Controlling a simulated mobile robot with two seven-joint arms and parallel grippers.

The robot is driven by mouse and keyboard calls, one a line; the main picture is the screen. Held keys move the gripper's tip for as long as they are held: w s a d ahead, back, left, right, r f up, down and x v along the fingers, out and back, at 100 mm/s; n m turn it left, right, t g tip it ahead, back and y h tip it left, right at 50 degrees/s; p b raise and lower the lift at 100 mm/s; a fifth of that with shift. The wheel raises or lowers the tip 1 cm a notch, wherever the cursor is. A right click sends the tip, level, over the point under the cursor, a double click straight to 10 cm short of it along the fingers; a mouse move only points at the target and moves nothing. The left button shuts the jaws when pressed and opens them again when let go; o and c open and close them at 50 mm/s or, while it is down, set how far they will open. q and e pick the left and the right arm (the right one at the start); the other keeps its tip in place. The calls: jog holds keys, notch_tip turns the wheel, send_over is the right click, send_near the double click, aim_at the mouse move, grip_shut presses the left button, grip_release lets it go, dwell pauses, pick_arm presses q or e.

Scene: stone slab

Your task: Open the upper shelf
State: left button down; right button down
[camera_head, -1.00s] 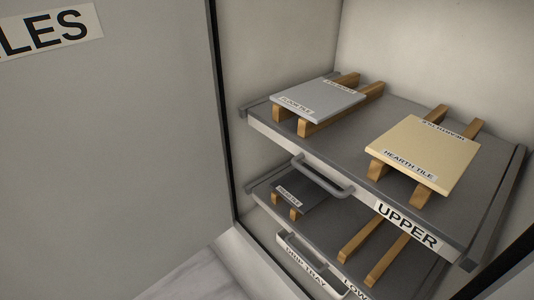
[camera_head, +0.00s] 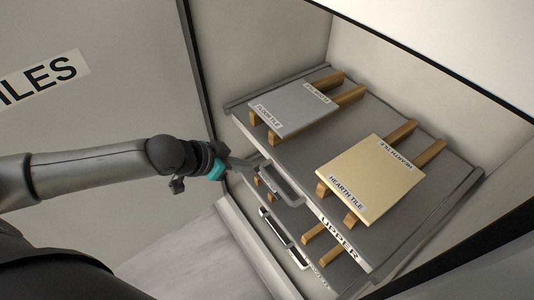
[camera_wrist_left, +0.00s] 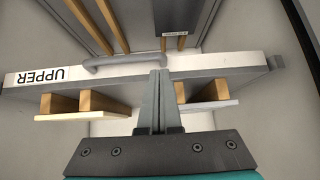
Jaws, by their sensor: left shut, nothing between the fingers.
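The upper shelf (camera_head: 300,160) is a dark grey board with a pale front edge labelled UPPER and a grey bar handle (camera_head: 282,184) on that edge. A grey floor tile (camera_head: 293,108) and a cream hearth tile (camera_head: 370,178) rest on wooden strips on the shelf. My left gripper (camera_head: 243,166) is shut and empty, close beside the handle's left end. In the wrist view its fingers (camera_wrist_left: 160,75) reach the shelf's front edge; contact is unclear. My right gripper is out of view.
A lower shelf with wooden strips (camera_head: 318,232) lies beneath, partly hidden, with another bar handle (camera_head: 283,240) below the upper one. A grey door or panel (camera_head: 110,100) stands at the left. Cabinet walls enclose the shelves.

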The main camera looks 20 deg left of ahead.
pick_arm(q)
jog(key=w+d+f, duration=0.1)
jog(key=w+d, duration=0.1)
jog(key=w+d+f, duration=0.1)
jog(key=d, duration=0.1)
jog(key=shift+f+p, duration=0.35)
jog(key=shift+p, duration=0.05)
jog(key=shift+x, duration=1.2)
